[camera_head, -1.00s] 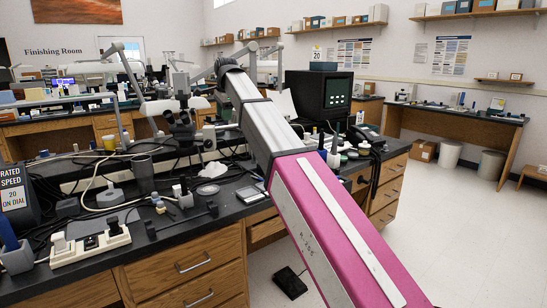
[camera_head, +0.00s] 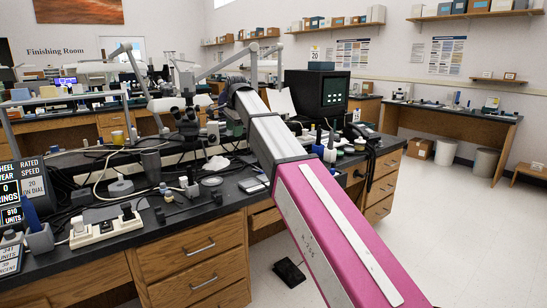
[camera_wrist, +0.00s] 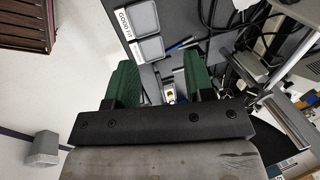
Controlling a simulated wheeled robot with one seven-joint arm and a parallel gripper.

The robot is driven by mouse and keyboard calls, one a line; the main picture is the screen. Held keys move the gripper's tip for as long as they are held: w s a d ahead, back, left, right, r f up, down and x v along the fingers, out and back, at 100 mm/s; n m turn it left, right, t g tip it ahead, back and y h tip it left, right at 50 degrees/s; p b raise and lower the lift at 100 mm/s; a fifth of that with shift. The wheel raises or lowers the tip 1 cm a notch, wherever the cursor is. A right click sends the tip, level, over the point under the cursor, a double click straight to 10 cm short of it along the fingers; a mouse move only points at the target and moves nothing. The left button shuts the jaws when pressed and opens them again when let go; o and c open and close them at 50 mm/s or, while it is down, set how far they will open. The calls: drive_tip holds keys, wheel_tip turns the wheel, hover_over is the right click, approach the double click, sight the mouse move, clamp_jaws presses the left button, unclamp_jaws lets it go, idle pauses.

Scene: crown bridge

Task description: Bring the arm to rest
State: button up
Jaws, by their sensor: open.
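My gripper (camera_wrist: 161,82) shows in the wrist view with its two green fingers spread apart. The gap between them holds nothing. Beyond the fingers lie a dark bench surface and small items, apart from the fingers as far as I can tell. In the head view my pink and grey arm stretches from the lower right up towards the bench. The gripper itself cannot be made out there.
A dark bench (camera_head: 228,205) with wooden drawers carries cables, a power strip (camera_head: 104,229) and small tools. A black box-shaped device (camera_head: 318,95) stands behind the arm. White floor (camera_head: 440,225) is clear at right. Two labelled trays (camera_wrist: 141,18) show in the wrist view.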

drive_tip(key=s+d+f+n, duration=0.2)
drive_tip(key=d+f, duration=0.4)
drive_tip(key=f, duration=0.3)
drive_tip(key=s+d+f+n+g+h, duration=0.1)
drive_tip(key=s+d+f, duration=0.2)
drive_tip(key=d+f, duration=0.55)
drive_tip(key=s+d+f+n, duration=0.2)
drive_tip(key=d+f, duration=0.3)
drive_tip(key=f, duration=0.6)
drive_tip(key=s+d+f+n+g, duration=0.1)
drive_tip(key=s+d+f+n, duration=0.4)
drive_tip(key=s+d+f, duration=1)
drive_tip(key=s+f, duration=0.3)
drive_tip(key=f, duration=0.1)
drive_tip(key=shift+s+n+g, duration=0.3)
drive_tip(key=shift+s, duration=0.1)
